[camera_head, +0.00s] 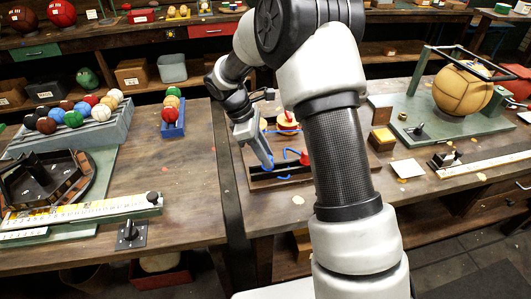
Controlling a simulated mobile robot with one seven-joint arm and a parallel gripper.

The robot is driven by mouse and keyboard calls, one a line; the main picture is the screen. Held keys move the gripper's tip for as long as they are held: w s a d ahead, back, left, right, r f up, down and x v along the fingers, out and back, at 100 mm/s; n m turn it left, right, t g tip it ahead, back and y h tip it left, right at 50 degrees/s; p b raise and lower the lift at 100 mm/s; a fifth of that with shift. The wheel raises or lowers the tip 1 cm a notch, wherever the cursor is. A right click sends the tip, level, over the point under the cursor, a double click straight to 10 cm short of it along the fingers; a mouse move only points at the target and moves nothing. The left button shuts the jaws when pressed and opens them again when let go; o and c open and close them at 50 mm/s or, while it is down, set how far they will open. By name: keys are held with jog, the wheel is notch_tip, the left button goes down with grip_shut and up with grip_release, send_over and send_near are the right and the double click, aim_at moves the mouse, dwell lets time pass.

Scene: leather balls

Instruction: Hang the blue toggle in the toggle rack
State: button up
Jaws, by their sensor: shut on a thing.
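My gripper (261,150) points down over a dark wooden tray-like rack (262,183) on the right workbench, left of my forearm. It is shut on a blue piece (266,161), taken as the blue toggle, which hangs at the fingertips just above or at the rack. A thin blue strand (283,178) shows lower down in the rack; I cannot tell whether it belongs to the held piece. A red toggle-like piece (301,156) is right of the gripper. My arm hides the rack's right part, and contact with the rack is too small to tell.
A red and yellow round item (287,122) stands behind the rack. A gap separates the left bench (185,215) from the right one. Right of my arm are a small box (382,138) and a green stand (415,112) with a big tan ball (462,90).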

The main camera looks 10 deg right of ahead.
jog(key=o, duration=1.1)
jog(key=p+v, duration=0.1)
jog(key=v, duration=1.6)
jog(key=shift+r+p, duration=0.15)
jog(key=shift+p, duration=0.15)
